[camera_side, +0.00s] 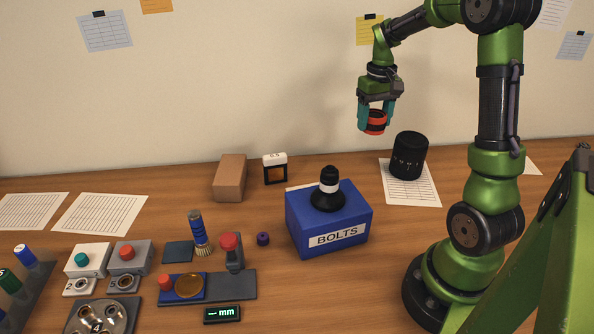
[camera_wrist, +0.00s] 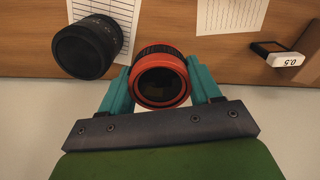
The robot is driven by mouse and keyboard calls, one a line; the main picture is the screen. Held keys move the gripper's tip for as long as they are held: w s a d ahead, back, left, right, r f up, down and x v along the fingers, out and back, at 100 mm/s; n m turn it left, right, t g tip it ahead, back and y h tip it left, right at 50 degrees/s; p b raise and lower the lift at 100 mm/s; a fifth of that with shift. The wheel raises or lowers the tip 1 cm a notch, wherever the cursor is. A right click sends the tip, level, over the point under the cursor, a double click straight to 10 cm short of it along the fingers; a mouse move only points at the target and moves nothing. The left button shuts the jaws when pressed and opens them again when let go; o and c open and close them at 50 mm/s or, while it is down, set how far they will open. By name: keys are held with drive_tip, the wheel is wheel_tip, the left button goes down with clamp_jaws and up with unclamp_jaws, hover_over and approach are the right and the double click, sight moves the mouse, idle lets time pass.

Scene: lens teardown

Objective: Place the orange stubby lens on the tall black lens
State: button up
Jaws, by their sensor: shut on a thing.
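The orange stubby lens (camera_side: 375,122) is held between the teal fingers of my gripper (camera_side: 375,117), up in the air above the table. In the wrist view the orange lens (camera_wrist: 161,82) shows its dark glass face and orange ring, with my gripper (camera_wrist: 163,90) shut on its sides. The tall black lens (camera_side: 409,155) stands upright on a printed sheet at the back right. It sits below and a little to the right of the held lens in the side view. In the wrist view the black lens (camera_wrist: 86,47) is at the upper left, apart from the orange lens.
A blue bolts box (camera_side: 328,218) with a black bulb blower (camera_side: 328,190) on it stands mid-table. A cardboard box (camera_side: 229,178) and a small white-topped block (camera_side: 275,168) stand behind. Tools and button boxes crowd the front left. The sheet (camera_side: 425,190) around the black lens is clear.

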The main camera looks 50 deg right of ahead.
drive_tip(key=s+a, duration=0.3)
drive_tip(key=s, duration=1.4)
hover_over(413, 138)
drive_tip(key=shift+f, duration=2.1)
drive_tip(key=shift+f, duration=0.15)
drive_tip(key=o, duration=1.2)
drive_tip(key=shift+c, duration=0.2)
